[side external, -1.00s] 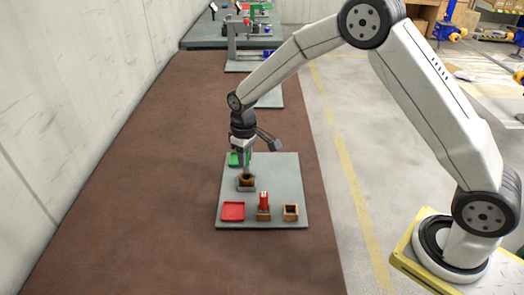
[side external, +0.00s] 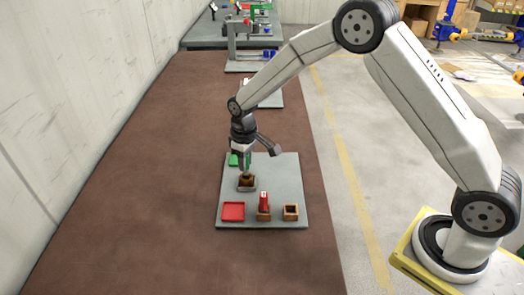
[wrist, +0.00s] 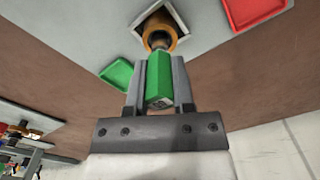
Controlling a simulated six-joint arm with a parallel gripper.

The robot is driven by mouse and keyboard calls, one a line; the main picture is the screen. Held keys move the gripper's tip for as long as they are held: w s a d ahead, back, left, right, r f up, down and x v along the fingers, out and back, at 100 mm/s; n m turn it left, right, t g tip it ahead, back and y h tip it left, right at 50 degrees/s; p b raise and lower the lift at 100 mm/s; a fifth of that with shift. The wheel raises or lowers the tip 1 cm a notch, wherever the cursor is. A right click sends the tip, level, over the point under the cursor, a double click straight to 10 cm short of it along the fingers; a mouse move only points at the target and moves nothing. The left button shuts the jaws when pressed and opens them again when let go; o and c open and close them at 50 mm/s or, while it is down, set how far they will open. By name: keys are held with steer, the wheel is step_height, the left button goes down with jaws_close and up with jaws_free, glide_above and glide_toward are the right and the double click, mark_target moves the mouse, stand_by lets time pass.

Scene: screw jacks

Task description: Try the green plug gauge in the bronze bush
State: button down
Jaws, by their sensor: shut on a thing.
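My gripper (wrist: 160,82) is shut on the green plug gauge (wrist: 159,82), with one finger on each side of its green handle. The gauge's grey end points at the bronze bush (wrist: 170,45). It overlaps the bush's opening in the wrist view; I cannot tell how far it is inside, if at all. In the side external view, the bush (side external: 247,186) sits on the grey plate, just below my gripper (side external: 243,170). The gauge is mostly hidden there by the gripper.
A green tray (wrist: 117,75) lies beside the bush. On the grey plate (side external: 284,175) are a red tray (side external: 233,212), a red gauge (side external: 264,200) upright in a brown block, and an open-topped brown block (side external: 291,213).

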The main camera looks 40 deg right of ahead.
steer(key=shift+f, duration=1.15)
stand_by(1.5)
steer(key=shift+r, duration=0.2)
stand_by(0.7)
steer(key=shift+r, duration=1.55)
steer(key=shift+r, duration=2.05)
steer(key=shift+s, duration=0.15)
